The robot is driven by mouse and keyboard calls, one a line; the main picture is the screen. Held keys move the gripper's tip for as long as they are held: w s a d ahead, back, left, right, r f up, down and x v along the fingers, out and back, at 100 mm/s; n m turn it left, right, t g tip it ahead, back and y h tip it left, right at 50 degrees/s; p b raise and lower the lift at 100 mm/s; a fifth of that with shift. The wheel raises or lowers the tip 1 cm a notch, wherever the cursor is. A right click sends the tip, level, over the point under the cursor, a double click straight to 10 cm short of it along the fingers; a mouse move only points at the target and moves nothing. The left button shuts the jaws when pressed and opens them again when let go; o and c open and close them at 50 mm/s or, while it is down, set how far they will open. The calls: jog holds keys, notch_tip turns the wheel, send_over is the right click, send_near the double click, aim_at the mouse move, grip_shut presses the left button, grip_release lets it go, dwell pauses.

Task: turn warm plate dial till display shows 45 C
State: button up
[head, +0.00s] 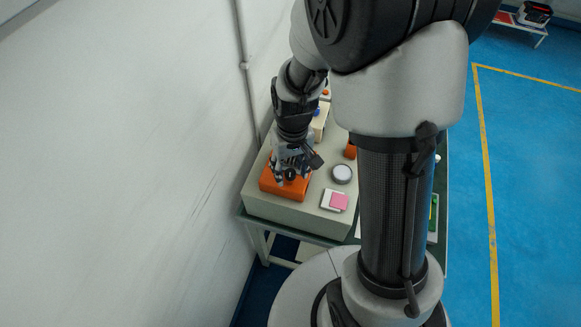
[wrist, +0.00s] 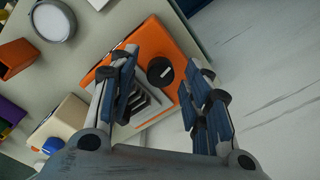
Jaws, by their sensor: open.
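The orange warm plate (head: 268,183) sits on the bench near the wall in the head view; it also shows in the wrist view (wrist: 172,38). Its round black dial (wrist: 160,71) has a white pointer mark and lies between my fingertips in the wrist view. My gripper (wrist: 162,66) is open, with one finger on each side of the dial; I cannot tell whether either touches it. In the head view my gripper (head: 295,160) is above the warm plate and covers part of it. The display's reading cannot be made out in either view.
A round grey-rimmed item (head: 342,174) and pink and white pads (head: 338,201) lie right of the warm plate. An orange block (head: 350,151) and a beige box with a blue knob (wrist: 52,146) stand nearby. The white wall (head: 130,160) is close on the left.

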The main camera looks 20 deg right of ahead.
aim_at(292, 172)
notch_tip(292, 172, up, 12)
jog(key=shift+d, duration=0.15)
dwell(0.5)
dwell(0.4)
